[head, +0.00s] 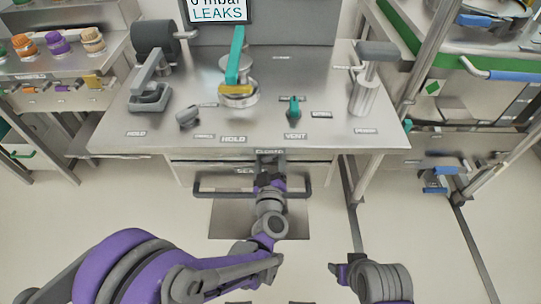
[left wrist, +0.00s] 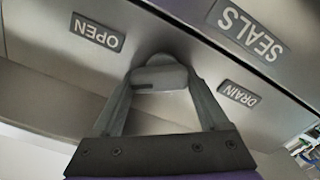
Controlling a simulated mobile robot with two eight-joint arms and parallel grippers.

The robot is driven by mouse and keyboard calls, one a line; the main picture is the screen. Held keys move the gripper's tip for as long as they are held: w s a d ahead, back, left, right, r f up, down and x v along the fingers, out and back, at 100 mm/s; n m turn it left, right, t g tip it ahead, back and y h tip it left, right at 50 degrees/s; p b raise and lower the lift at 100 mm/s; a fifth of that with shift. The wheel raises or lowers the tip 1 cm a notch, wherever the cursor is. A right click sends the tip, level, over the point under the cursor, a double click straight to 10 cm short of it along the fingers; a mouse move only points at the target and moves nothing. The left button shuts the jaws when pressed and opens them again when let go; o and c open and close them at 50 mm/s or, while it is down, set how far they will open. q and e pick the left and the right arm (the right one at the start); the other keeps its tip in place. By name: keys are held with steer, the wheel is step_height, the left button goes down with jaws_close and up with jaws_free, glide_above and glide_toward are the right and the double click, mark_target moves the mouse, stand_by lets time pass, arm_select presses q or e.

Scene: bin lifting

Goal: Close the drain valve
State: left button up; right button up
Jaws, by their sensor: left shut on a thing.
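The drain valve's grey handle (left wrist: 158,62) shows in the left wrist view, on the metal panel between an OPEN label (left wrist: 97,32) and a DRAIN label (left wrist: 239,94). My left gripper (left wrist: 160,78) is shut on this handle, one finger on each side. In the head view my left gripper (head: 268,163) reaches the front of the bench below the tabletop, just under a CLOSED label (head: 270,152). The handle is mostly hidden there. My right gripper (head: 340,271) is low in the head view, away from the bench, and its fingers are unclear.
The bench top (head: 200,115) carries a teal lever with a yellow part (head: 236,75), a small teal VENT knob (head: 294,106) and grey clamps. A dark bar handle (head: 222,193) runs across the front below. Side racks stand left and right. The front floor is open.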

arm_select(q)
steer(key=n, duration=0.5)
steer(key=shift+a+n, duration=0.2)
steer(key=shift+n, duration=0.1)
steer(key=n, duration=0.5)
steer(key=shift+a+f+n+b, duration=0.1)
steer(key=shift+f+n+b, duration=0.05)
steer(key=shift+n+b, duration=0.25)
steer(key=o, duration=1.2)
steer(key=shift+o, duration=0.2)
steer(key=shift+s, duration=0.1)
steer(key=s, duration=1)
steer(key=shift+s+p, duration=0.3)
steer(key=shift+s, duration=0.05)
